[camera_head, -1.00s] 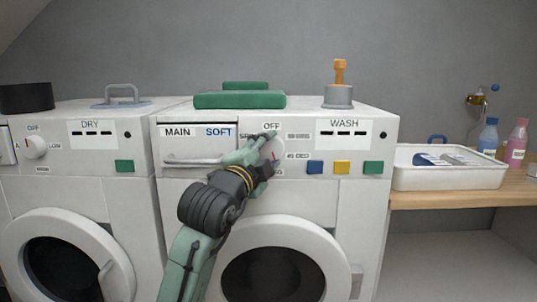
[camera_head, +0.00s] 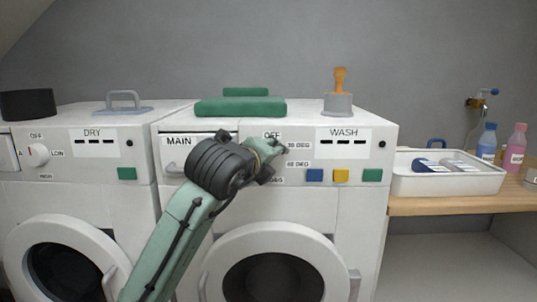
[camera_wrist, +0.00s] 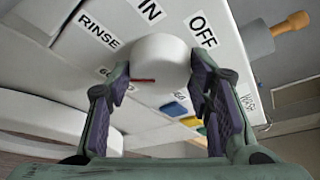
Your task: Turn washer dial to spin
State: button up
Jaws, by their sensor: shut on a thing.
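The washer (camera_head: 375,220) marked WASH has a white round dial (camera_wrist: 160,58) with a red mark at its lower left side. In the wrist view my gripper (camera_wrist: 158,66) is shut on the dial, one finger on each side. RINSE, OFF and a partly cut-off label ending in "IN" show on the panel around it. The red mark lies on the side toward a label that seems to read 60, not toward the "IN" label. In the head view my gripper (camera_head: 272,149) and wrist hide the dial and some labels.
Blue, yellow (camera_head: 341,175) and green buttons sit right of the dial. A green folded cloth (camera_head: 240,107) and an orange-handled stamp-like thing (camera_head: 339,80) stand on the washer. The DRY machine (camera_head: 95,195) is at left, a white tray (camera_head: 450,184) at right.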

jog(key=shift+d+r+m+g+y+p, duration=0.15)
jog(key=shift+m+y+p, duration=1)
jog(key=shift+m, duration=0.7)
jog(key=shift+d+m+g+y+p, duration=0.1)
jog(key=shift+d+m+y+p, duration=0.1)
jog(key=shift+m+y+p, duration=1.1)
jog(key=shift+d+r+m+g+y+p, duration=0.15)
jog(key=shift+m+y+p, duration=0.55)
jog(key=shift+m+y, duration=1.2)
jog(key=shift+m+h, duration=0.55)
jog(key=shift+m, duration=0.1)
jog(key=o, duration=1.1)
jog(key=shift+f, duration=0.15)
jog(key=shift+o, duration=0.2)
